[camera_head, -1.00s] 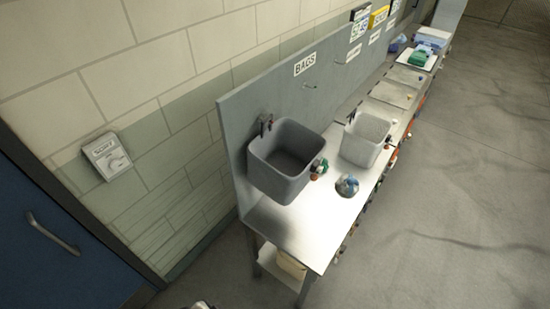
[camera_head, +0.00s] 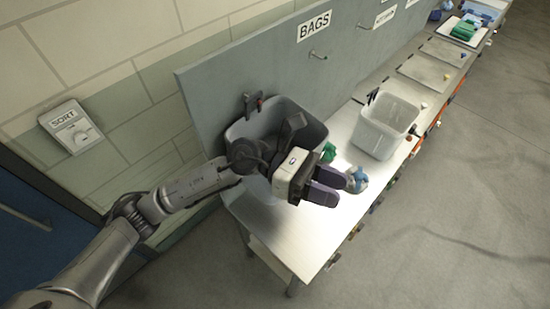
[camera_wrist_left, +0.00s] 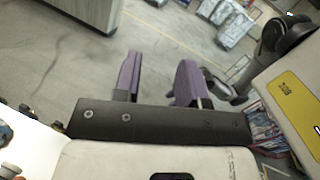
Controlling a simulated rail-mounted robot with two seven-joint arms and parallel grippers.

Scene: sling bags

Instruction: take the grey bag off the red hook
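A grey open-topped container (camera_head: 236,133), boxy in shape, is against the grey panel at the back left of the bench; I see no other grey bag for certain. A dark hook-like fitting with a reddish part (camera_head: 254,104) is at its upper back edge. Whether the container hangs from it I cannot tell. My left gripper (camera_head: 328,185) is in front of the container and hides much of its front and inside. Its purple fingers are apart and empty; they also show in the left wrist view (camera_wrist_left: 158,80), over open floor. My right gripper is not seen.
The panel carries a BAGS label (camera_head: 314,25) and a bare metal hook (camera_head: 319,54). A pale translucent bin (camera_head: 385,130) stands on the bench to the right. A small blue-and-white item (camera_head: 356,179) lies near my fingers. Floor (camera_head: 450,200) is clear at right.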

